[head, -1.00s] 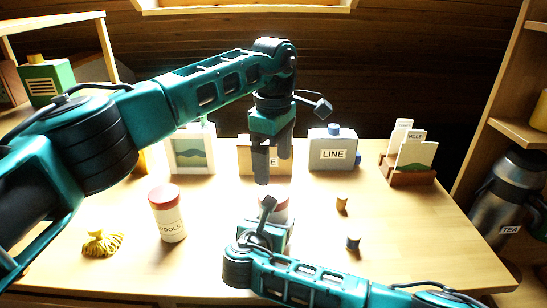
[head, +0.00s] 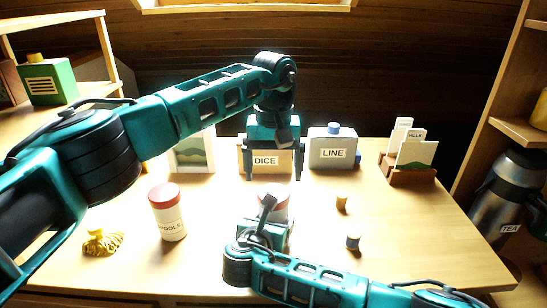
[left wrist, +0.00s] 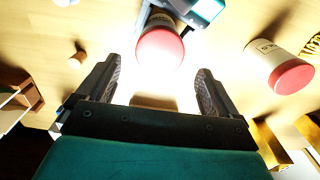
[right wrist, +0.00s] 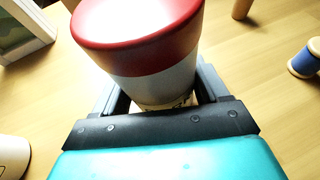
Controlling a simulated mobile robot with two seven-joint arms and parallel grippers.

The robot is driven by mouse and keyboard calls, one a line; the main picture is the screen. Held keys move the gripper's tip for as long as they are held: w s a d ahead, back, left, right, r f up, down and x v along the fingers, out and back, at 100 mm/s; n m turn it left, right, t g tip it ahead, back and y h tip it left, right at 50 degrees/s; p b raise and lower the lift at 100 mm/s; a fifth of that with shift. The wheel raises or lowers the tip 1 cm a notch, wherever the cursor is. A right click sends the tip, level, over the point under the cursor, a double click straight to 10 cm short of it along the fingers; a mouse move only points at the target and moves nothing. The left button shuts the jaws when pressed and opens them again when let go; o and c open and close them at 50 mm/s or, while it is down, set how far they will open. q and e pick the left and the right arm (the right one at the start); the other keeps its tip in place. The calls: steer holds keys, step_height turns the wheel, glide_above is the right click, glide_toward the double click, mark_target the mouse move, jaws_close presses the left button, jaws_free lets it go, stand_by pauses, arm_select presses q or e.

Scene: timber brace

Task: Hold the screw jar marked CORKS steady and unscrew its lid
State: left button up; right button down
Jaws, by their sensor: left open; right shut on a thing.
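A white jar with a red lid (head: 275,190) stands upright on the bench, largely hidden behind my right gripper (head: 268,222) in the head view. My right gripper is shut around its body, and the red lid (right wrist: 135,25) rises above the fingers in the right wrist view. Its label is mostly hidden and I cannot read it. My left gripper (head: 275,174) points down above the jar, open and empty. In the left wrist view the lid (left wrist: 160,49) lies beyond the fingertips, between their lines, with no contact visible.
A second red-lidded jar (head: 168,212), its label ending in POOLS, stands to the left beside yellow cord (head: 103,243). A DICE box (head: 264,160), a LINE can (head: 333,150) and a card rack (head: 412,176) line the back.

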mark_target(273, 192)
arm_select(q)
steer(key=shift+f, duration=2.8)
steer(key=shift+c, duration=0.2)
